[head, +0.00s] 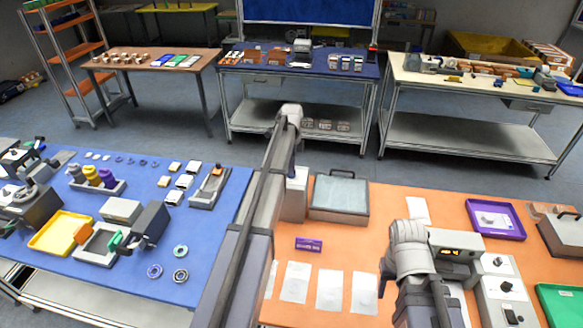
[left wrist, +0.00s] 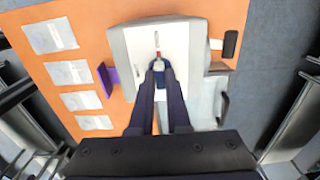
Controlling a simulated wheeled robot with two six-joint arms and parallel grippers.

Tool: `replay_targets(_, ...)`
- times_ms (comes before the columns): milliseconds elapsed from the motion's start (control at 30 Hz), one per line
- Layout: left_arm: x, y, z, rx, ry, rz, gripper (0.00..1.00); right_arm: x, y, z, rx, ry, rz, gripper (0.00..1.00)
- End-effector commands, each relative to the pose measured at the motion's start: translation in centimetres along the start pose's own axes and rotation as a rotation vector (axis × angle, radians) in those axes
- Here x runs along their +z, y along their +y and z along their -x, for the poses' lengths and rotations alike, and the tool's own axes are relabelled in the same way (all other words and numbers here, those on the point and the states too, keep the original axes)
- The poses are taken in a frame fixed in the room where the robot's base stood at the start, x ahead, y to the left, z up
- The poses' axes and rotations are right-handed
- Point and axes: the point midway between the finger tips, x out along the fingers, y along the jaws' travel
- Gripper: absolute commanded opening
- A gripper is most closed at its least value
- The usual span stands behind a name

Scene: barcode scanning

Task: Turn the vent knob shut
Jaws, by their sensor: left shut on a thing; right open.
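The vent knob (left wrist: 159,64) is a small blue and red piece on the white face of a pale grey housing (left wrist: 118,45) in the left wrist view. My left gripper (left wrist: 161,72) has its two dark fingers close together around the knob, shut on it. The fingers hide part of the knob, so its exact angle is hard to tell. In the head view the housing (head: 294,200) stands on the orange table, partly behind my left arm, and the knob and fingertips are hidden there. My right arm shows at the lower right, but its fingers are not visible.
A lidded grey box (head: 339,197) stands right beside the housing. A purple block (head: 308,244) and several white sheets (head: 333,291) lie in front. A purple tray (head: 495,219) and a control box (head: 502,300) are further right. A blue table (head: 220,240) is left.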

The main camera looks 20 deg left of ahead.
Motion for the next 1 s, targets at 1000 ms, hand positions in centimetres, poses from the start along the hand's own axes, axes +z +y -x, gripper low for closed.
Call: replay_targets(1000,0.00,-0.01,0.00,0.000,0.000,0.276,0.00,0.00,0.00,0.00,0.000,0.000,0.000,0.50)
